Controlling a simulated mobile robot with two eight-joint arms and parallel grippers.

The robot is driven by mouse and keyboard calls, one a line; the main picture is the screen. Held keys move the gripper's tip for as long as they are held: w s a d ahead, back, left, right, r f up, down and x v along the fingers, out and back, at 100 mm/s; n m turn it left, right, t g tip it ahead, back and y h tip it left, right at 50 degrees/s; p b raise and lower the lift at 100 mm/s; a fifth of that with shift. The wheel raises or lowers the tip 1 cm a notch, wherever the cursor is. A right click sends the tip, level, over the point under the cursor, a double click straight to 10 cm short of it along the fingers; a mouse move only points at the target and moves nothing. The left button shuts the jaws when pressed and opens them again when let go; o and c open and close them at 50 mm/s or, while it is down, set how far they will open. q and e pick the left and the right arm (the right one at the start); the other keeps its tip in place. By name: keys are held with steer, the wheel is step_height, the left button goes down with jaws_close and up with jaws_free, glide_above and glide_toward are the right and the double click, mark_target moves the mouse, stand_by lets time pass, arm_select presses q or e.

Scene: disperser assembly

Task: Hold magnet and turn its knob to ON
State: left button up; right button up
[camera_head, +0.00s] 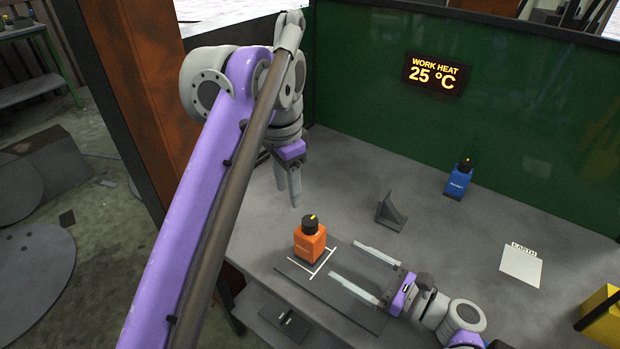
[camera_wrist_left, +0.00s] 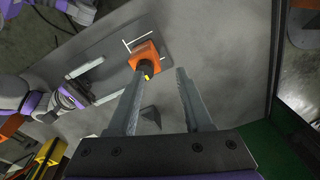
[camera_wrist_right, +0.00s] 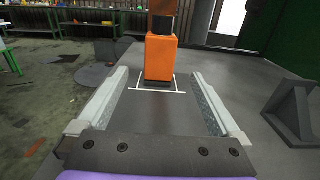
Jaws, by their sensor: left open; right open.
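An orange magnet (camera_head: 310,245) stands upright on a dark plate with white corner marks, with a black knob (camera_head: 310,223) and a yellow mark on top. It also shows in the left wrist view (camera_wrist_left: 144,54) and the right wrist view (camera_wrist_right: 161,58). My left gripper (camera_head: 294,190) is open and empty, above and behind the magnet, fingers pointing down. My right gripper (camera_head: 354,268) is open, low over the plate to the right of the magnet, fingers pointing at it. The magnet stands beyond its fingertips, between their lines. A blue magnet (camera_head: 459,181) stands at the back.
A dark angle bracket (camera_head: 391,213) stands on the grey table behind my right gripper. A white paper sheet (camera_head: 521,265) lies at the right, near a yellow object (camera_head: 603,316). A green wall (camera_head: 370,110) with a heat display (camera_head: 436,74) closes off the back.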

mark_target(320, 246)
steer(key=shift+w+a, duration=0.1)
steer(key=shift+a, duration=0.05)
arm_select(q)
steer(key=d+m, duration=0.1)
steer(key=d+r+m, duration=0.1)
steer(key=d+r+m+g, duration=0.1)
steer(key=d, duration=0.1)
steer(key=shift+s, duration=0.2)
arm_select(e)
steer(key=x, duration=1)
steer(key=shift+w+a, duration=0.15)
steer(key=shift+a, duration=0.05)
jaws_close()
stand_by(0.6)
stand_by(0.4)
